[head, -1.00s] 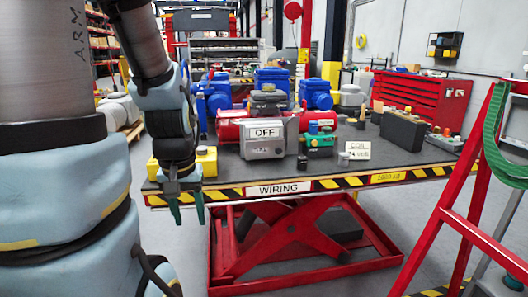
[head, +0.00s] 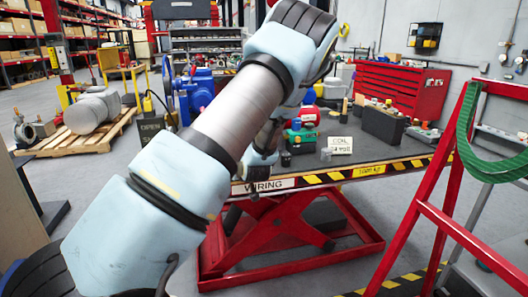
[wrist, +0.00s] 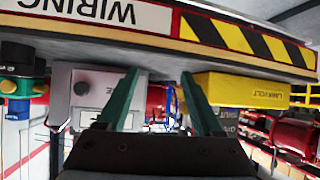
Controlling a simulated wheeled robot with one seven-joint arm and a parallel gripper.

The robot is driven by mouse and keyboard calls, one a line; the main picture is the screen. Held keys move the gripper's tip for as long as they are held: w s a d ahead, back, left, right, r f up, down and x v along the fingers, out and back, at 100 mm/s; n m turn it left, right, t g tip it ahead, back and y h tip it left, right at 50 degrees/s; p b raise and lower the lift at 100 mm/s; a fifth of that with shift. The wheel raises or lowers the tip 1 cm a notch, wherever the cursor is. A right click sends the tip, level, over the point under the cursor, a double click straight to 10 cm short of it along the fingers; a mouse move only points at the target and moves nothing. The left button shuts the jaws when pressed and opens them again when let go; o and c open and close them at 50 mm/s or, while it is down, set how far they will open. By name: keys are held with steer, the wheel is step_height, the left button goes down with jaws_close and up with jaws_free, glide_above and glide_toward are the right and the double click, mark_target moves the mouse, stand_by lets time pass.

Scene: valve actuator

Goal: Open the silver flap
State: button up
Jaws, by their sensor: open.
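The silver unit that bears the OFF plate in the earlier head view is hidden behind my arm in the head view now. In the wrist view, which is upside down, a grey-silver box (wrist: 90,84) with a round knob stands just left of my left finger, partly covered by it. I cannot tell whether its flap is open or shut. My gripper (wrist: 161,74) is open and empty, its two green fingers pointing towards the bench edge, with a gap between them. In the head view the gripper is mostly hidden by my arm.
The bench (head: 385,160) has a striped front edge, labelled WIRING. A yellow box (wrist: 240,90) is right of my fingers in the wrist view. A green-and-blue device (head: 298,137) and a black box (head: 383,125) stand on the bench. A red ladder frame (head: 440,200) is at the right.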

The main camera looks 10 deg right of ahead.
steer(key=d+r+m+t+h, duration=0.2)
steer(key=d+t, duration=0.5)
steer(key=d, duration=0.6)
steer(key=w+p, duration=0.1)
steer(key=w, duration=0.2)
steer(key=w+p, duration=0.1)
steer(key=w, duration=0.2)
steer(key=w+p, duration=0.1)
steer(key=w, duration=0.2)
steer(key=shift+w+r, duration=0.25)
steer(key=shift+w, duration=0.15)
steer(key=shift+w+f+p, duration=0.1)
steer(key=shift+w+p, duration=0.3)
steer(key=shift+w, duration=0.4)
jaws_close()
